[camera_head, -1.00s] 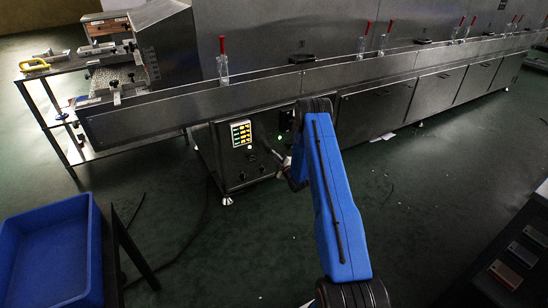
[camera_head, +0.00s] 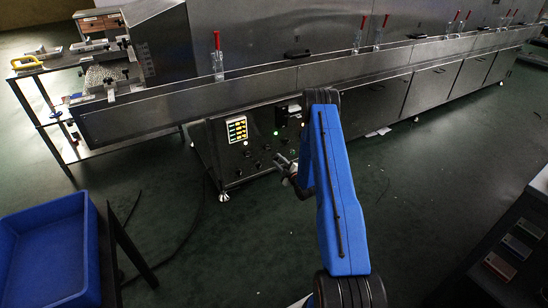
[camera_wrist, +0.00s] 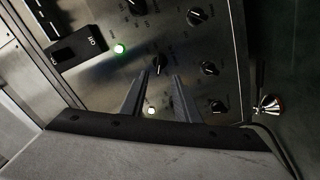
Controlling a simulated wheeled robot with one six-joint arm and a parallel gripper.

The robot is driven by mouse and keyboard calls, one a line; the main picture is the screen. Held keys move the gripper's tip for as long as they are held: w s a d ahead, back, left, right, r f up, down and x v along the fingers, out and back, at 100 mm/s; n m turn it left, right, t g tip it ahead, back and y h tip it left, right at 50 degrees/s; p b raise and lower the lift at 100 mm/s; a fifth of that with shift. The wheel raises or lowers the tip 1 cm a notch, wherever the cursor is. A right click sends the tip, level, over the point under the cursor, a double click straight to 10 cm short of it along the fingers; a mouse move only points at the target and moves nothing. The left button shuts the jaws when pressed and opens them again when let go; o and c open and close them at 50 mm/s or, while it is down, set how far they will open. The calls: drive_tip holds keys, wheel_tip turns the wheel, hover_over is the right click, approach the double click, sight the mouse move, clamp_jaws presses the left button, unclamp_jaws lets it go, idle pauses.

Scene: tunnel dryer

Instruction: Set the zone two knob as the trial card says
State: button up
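In the wrist view the control panel (camera_wrist: 110,75) carries several black knobs with white pointer marks. One knob (camera_wrist: 158,63) lies just beyond my fingertips, in line with the gap between them. Other knobs are at the top middle (camera_wrist: 137,6), top right (camera_wrist: 195,16), right (camera_wrist: 210,68) and lower right (camera_wrist: 217,106). Their labels are too small to read, so I cannot tell which is zone two. My gripper (camera_wrist: 159,76) is open, with nothing visible between its fingers. In the head view my gripper (camera_head: 283,164) is in front of the dryer's panel (camera_head: 250,160).
A lit display (camera_head: 237,129) is on the panel. A blue bin (camera_head: 47,255) is at lower left. A dark bench (camera_head: 500,245) holds small coloured cards, unreadable here. Open floor lies between.

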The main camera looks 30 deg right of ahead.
drive_tip(key=s, duration=0.7)
drive_tip(key=shift+s+d, duration=0.15)
drive_tip(key=shift+s, duration=0.25)
drive_tip(key=w+a+r+m+g+h, duration=0.1)
drive_tip(key=a+r+m+g, duration=0.2)
drive_tip(key=r, duration=1)
drive_tip(key=w+a+r+g+h, duration=0.15)
drive_tip(key=a+r, duration=0.25)
drive_tip(key=r, duration=0.9)
drive_tip(key=s+a+r+m+g, duration=0.2)
drive_tip(key=s+a+r, duration=0.2)
drive_tip(key=s+r, duration=0.4)
drive_tip(key=s+a+r+m+g, duration=0.25)
drive_tip(key=s+a+r, duration=0.25)
drive_tip(key=s+r, duration=0.3)
drive_tip(key=s+a+r+m+g, duration=0.1)
drive_tip(key=s+a, duration=0.2)
drive_tip(key=s, duration=0.9)
drive_tip(key=s+a+r+m+g+y, duration=0.1)
drive_tip(key=s+a, duration=0.3)
drive_tip(key=s, duration=0.8)
drive_tip(key=s+a+m+g+y, duration=0.1)
drive_tip(key=s+a+m+g, duration=0.1)
drive_tip(key=s, duration=1)
drive_tip(key=shift+s+a+r+m, duration=0.4)
drive_tip(key=shift+a+m, duration=0.05)
drive_tip(key=shift+a, duration=0.8)
